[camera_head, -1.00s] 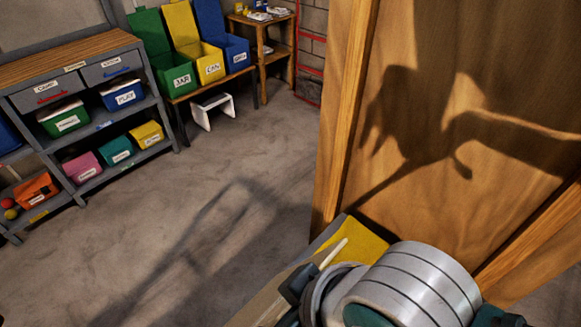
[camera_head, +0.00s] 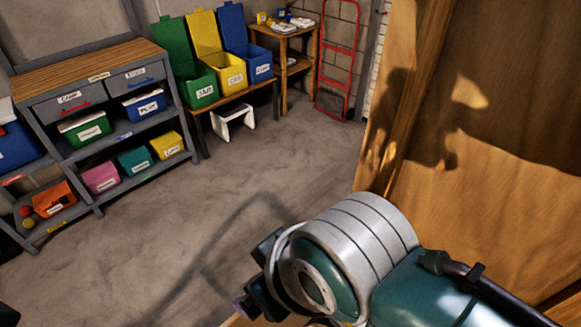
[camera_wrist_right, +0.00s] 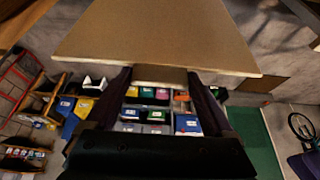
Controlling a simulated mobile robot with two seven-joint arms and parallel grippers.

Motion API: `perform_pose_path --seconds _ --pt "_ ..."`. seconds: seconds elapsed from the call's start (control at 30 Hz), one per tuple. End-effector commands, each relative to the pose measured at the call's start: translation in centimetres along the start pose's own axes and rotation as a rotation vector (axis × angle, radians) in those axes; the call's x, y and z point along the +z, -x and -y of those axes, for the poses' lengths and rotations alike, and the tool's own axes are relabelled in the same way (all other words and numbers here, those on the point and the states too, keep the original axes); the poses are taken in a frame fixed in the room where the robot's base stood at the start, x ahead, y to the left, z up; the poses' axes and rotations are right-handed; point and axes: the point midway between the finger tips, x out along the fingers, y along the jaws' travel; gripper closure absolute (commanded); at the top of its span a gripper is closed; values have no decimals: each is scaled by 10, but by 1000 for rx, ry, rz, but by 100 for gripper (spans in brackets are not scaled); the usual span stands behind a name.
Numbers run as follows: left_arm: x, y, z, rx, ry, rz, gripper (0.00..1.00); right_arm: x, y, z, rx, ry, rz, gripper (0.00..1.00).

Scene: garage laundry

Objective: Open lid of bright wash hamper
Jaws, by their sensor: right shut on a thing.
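In the right wrist view my right gripper (camera_wrist_right: 160,76) is shut on the narrow tab of a wide tan flat panel (camera_wrist_right: 155,38). The panel spreads out beyond the fingers and looks like a lid; I cannot tell whether it is the bright wash hamper's. No hamper body or label can be made out. My left gripper is not in view.
Across the floor are a grey shelf unit (camera_head: 68,88) with several labelled boxes, green, yellow and blue open bins (camera_head: 221,78), and a red hand truck (camera_head: 337,60). The concrete floor (camera_head: 260,160) between is clear.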

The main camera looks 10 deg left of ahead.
Motion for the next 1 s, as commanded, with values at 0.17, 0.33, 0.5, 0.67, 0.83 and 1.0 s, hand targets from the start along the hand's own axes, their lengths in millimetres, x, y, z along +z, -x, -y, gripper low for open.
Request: perform_pose_path --seconds 0.17,0.33,0.5,0.67,0.83,1.0 --pt "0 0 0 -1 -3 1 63 -5 2 1 -1 1 -15 100" --pt "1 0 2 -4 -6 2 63 -4 2 0 -1 0 -12 0" --pt "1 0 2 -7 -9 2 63 -3 1 0 -1 0 -8 0" --pt "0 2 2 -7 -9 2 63 -2 5 0 0 0 -6 0" --pt "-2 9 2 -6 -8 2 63 -3 25 0 0 -1 -7 0" --pt "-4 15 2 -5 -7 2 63 -3 54 0 0 1 -9 0"
